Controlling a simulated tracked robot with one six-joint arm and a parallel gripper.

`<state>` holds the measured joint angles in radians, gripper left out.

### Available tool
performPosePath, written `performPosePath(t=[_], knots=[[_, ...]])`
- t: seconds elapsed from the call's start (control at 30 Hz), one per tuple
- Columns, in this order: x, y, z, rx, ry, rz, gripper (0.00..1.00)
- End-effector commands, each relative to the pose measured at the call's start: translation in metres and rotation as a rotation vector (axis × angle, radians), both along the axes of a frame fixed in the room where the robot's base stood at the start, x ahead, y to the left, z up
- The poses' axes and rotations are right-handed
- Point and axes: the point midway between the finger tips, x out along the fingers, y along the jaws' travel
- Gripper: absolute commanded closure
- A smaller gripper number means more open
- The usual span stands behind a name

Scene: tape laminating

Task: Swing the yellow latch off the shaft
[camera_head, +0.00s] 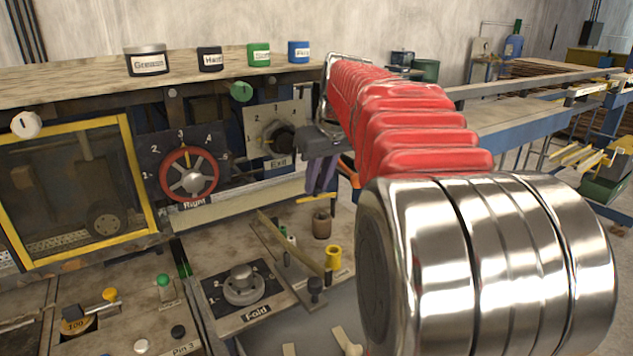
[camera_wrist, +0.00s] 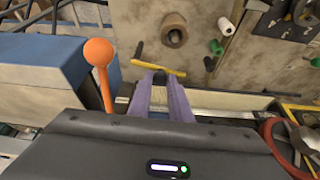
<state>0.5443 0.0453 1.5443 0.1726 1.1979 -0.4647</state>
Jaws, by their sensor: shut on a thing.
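The yellow latch (camera_wrist: 160,66) is a thin bar lying across the tips of my gripper (camera_wrist: 160,76) in the wrist view. Its purple fingers are shut on it. In the head view the latch (camera_head: 313,199) shows just below my gripper (camera_head: 322,188), and my red arm comes in from the right. A brown cylinder with a dark hole (camera_wrist: 173,36) stands beyond the latch, and also shows in the head view (camera_head: 321,225). I cannot tell which part is the shaft.
An orange ball-topped lever (camera_wrist: 98,52) stands left of my fingers in the wrist view. The red Right dial (camera_head: 189,174) and Exit dial (camera_head: 279,139) are on the panel behind. The Fold knob (camera_head: 243,285) and a yellow cylinder (camera_head: 334,257) are lower.

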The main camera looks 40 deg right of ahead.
Motion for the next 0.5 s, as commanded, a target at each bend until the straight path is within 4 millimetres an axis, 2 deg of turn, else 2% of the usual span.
performPosePath(t=[0.5], knots=[[0.012,-0.001,-0.001,-0.001,0.001,-0.264,1.00]])
